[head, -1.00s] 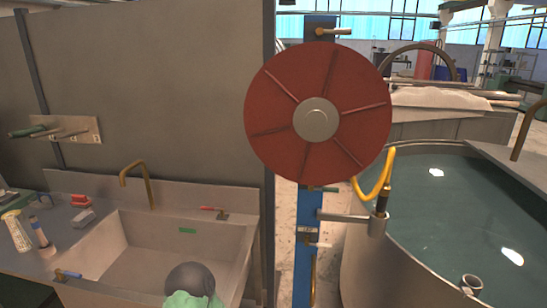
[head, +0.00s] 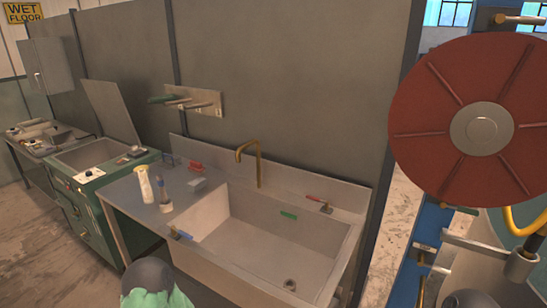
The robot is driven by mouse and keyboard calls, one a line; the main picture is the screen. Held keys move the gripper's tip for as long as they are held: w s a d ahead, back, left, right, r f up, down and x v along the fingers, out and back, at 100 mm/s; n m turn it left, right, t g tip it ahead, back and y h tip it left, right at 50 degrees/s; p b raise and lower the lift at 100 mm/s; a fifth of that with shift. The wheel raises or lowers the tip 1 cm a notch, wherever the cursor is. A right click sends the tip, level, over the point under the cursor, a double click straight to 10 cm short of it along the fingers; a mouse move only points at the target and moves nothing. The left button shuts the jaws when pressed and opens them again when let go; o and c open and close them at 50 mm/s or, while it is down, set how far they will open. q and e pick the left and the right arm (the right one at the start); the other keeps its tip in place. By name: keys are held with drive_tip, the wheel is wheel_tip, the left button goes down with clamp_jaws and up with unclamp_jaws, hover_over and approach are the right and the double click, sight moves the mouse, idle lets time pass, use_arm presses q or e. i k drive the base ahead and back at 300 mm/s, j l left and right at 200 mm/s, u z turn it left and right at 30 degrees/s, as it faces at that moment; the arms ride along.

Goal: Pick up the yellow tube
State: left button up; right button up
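A yellow tube (head: 524,222) shows at the right edge of the head view, below a large red wheel (head: 480,128). It curves down and back up, and the picture's edge cuts part of it off. A grey bracket with a cylindrical holder (head: 519,264) stands just below it. Neither of my grippers can be made out in this view.
A blue post (head: 432,235) carries the wheel. To its left is a wide sink (head: 285,245) with a brass tap (head: 257,160). A spray bottle (head: 145,184) stands on the counter. A green cabinet (head: 85,230) is farther left. Bare floor shows at lower left.

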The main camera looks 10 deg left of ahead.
sight(148, 197)
drive_tip(key=j+u, duration=0.1)
drive_tip(key=u, duration=0.3)
drive_tip(key=i+u, duration=0.1)
drive_tip(key=u, duration=0.3)
drive_tip(key=j+u, duration=0.1)
drive_tip(key=u, duration=0.3)
drive_tip(key=i+j+z, duration=0.1)
drive_tip(key=z, duration=0.25)
drive_tip(key=i+j+z, duration=0.1)
drive_tip(key=z, duration=0.25)
drive_tip(key=i+j+z, duration=0.1)
drive_tip(key=z, duration=0.25)
drive_tip(key=i+j+z, duration=0.3)
drive_tip(key=j, duration=0.55)
drive_tip(key=j+z, duration=0.25)
drive_tip(key=j, duration=0.55)
drive_tip(key=j+z, duration=0.3)
drive_tip(key=j, duration=0.6)
drive_tip(key=i, duration=0.05)
